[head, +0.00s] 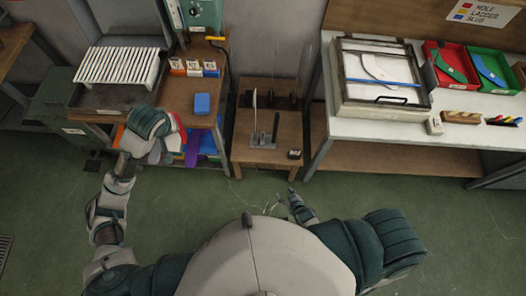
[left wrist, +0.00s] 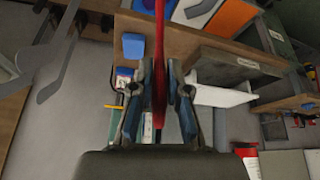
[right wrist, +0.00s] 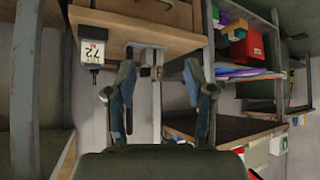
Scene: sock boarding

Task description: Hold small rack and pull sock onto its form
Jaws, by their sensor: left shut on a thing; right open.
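My left gripper (head: 163,148) is in front of the left bench and shut on a thin red piece, which looks like a sock seen edge-on. In the left wrist view the red piece (left wrist: 159,60) runs between the fingers. The small rack (head: 262,138) stands on a low wooden table, with a pale upright form (head: 254,110) and a shorter dark upright. A grey foot-shaped form (left wrist: 62,50) shows at the left of the left wrist view. My right gripper (right wrist: 160,88) is open and empty, in front of the low table and apart from the rack.
A small black counter (head: 294,154) sits at the low table's front right corner. A blue block (head: 202,104) lies on the left bench, with coloured pieces on the shelf below. The right white bench (head: 350,122) carries a framed tray and red and green bins.

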